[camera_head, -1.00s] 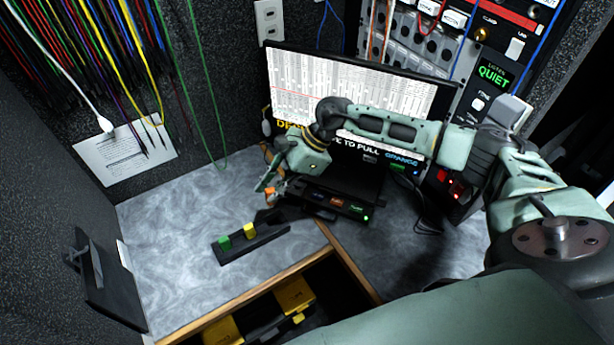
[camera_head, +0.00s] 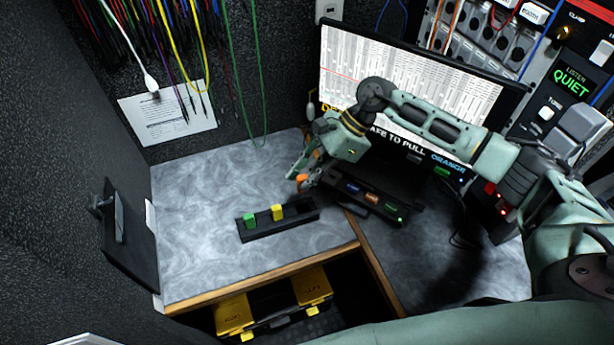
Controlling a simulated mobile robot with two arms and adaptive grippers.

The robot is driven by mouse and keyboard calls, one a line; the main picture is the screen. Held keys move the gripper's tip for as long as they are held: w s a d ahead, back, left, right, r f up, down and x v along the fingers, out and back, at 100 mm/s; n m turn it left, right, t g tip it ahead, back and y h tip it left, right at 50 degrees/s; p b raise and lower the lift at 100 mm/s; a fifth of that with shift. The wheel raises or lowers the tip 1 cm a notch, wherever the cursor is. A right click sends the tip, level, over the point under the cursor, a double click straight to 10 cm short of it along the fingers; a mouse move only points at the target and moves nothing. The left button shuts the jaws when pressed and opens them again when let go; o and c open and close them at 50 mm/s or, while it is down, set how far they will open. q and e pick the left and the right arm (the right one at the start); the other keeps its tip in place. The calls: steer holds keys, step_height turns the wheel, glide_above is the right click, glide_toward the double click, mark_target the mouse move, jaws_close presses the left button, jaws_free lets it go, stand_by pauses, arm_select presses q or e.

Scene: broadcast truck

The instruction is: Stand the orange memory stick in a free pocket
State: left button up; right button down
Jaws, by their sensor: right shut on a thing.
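The orange memory stick (camera_head: 302,179) is held between the fingers of my right gripper (camera_head: 303,178), a little above the desk, behind the right end of the black pocket rack. My right gripper is shut on it. The long black pocket rack (camera_head: 258,233) lies on the grey desk. A green stick (camera_head: 250,220) stands near its left end, and a yellow stick (camera_head: 278,212) stands near its middle. The right part of the rack shows no stick, but its pockets are too small to make out. My left gripper is not in view.
A black dock (camera_head: 368,192) with several lit slots sits right of the gripper, below the monitor (camera_head: 412,85). The desk (camera_head: 190,215) left of the rack is clear.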

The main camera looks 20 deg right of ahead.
steer(key=shift+f+b, duration=2.15)
steer(key=shift+f, duration=0.55)
steer(key=shift+b, duration=0.65)
steer(key=shift+b, duration=0.3)
steer(key=shift+f, duration=0.2)
steer(key=shift+f+b, duration=0.35)
steer(key=shift+b, duration=0.25)
steer(key=shift+f, duration=0.1)
steer(key=shift+f+b, duration=0.6)
steer(key=shift+b, duration=0.1)
